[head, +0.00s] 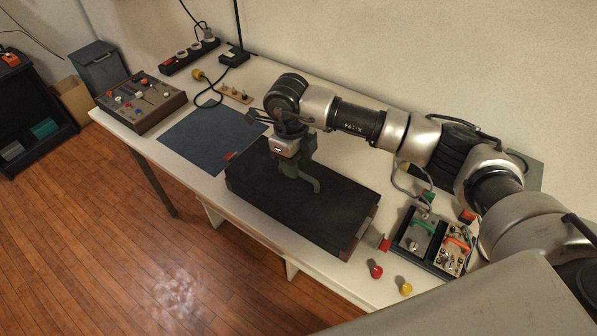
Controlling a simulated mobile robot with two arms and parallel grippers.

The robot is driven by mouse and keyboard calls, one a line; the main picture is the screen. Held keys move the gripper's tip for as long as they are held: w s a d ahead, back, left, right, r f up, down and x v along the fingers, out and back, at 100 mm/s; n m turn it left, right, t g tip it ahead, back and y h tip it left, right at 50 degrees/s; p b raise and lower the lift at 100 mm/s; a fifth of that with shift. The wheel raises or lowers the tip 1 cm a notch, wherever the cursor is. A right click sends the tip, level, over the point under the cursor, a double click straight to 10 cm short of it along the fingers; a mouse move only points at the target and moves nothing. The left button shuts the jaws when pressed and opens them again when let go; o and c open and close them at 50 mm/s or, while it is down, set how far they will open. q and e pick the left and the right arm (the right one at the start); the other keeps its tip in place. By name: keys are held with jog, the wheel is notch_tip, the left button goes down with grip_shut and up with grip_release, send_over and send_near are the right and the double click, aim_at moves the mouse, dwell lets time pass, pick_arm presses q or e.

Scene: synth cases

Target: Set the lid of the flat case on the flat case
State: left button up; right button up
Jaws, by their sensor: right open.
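The flat case (345,240) is a long dark box lying at an angle on the middle of the white table. Its near right end shows a brownish edge. A flat black top (265,185), which looks like the lid, covers it; I cannot make out the seam or whether it is fully seated. A grey-green curved piece (312,183), perhaps a handle, stands on this top. My right gripper (292,168) points down over the middle of the top, at this piece, and is open. The gripper partly hides the piece. My left gripper is not in view.
A blue-grey mat (205,142) lies left of the case. A control box (142,103) and a power strip (190,56) are further left. Right of the case are a tray with handled devices (418,236), a red knob (376,271) and a yellow one (406,289).

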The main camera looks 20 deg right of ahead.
jog(key=r, duration=0.6)
jog(key=shift+w+a+r+b, duration=0.25)
jog(key=shift+w+r+b, duration=0.05)
jog(key=shift+r+b, duration=0.05)
